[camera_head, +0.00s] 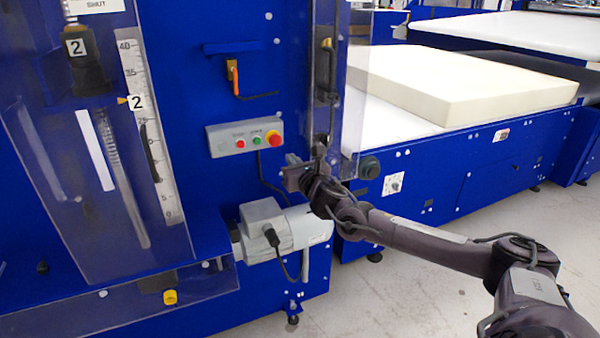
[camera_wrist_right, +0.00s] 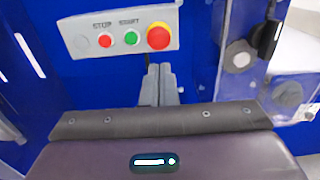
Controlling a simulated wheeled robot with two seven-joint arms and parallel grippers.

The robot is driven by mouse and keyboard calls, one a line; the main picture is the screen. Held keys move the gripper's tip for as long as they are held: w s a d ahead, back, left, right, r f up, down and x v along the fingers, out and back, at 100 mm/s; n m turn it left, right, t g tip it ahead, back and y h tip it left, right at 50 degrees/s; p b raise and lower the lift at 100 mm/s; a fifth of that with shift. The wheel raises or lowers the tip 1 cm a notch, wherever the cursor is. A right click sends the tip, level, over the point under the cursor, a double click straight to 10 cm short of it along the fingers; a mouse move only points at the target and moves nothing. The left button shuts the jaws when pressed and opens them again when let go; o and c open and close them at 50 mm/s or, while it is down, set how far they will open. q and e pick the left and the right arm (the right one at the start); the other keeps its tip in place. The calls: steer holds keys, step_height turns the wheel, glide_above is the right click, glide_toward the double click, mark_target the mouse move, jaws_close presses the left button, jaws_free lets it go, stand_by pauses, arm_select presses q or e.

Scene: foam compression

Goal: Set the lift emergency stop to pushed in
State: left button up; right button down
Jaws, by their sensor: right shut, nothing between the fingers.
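The lift emergency stop is a red mushroom button on a yellow base (camera_head: 273,138), at the right end of a grey control box (camera_head: 226,144) on the blue machine front. In the right wrist view the emergency stop (camera_wrist_right: 159,36) sits at upper middle, just above the fingers. I cannot tell whether it is pushed in. My right gripper (camera_head: 287,165) is shut and empty, below and slightly right of the button, apart from it. Its fingertips show closed together in the right wrist view (camera_wrist_right: 158,68). My left gripper is not in view.
A small red stop button (camera_wrist_right: 105,41) and a green start button (camera_wrist_right: 131,39) sit left of the emergency stop. A clear guard panel (camera_head: 350,85) stands to the right. A grey motor (camera_head: 300,228) sticks out below. An orange-handled lever (camera_head: 234,77) hangs above.

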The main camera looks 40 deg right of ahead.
steer(key=v, duration=0.5)
steer(key=shift+w+a+r+b, duration=0.1)
steer(key=shift+r+b, duration=0.05)
steer(key=shift+b, duration=0.15)
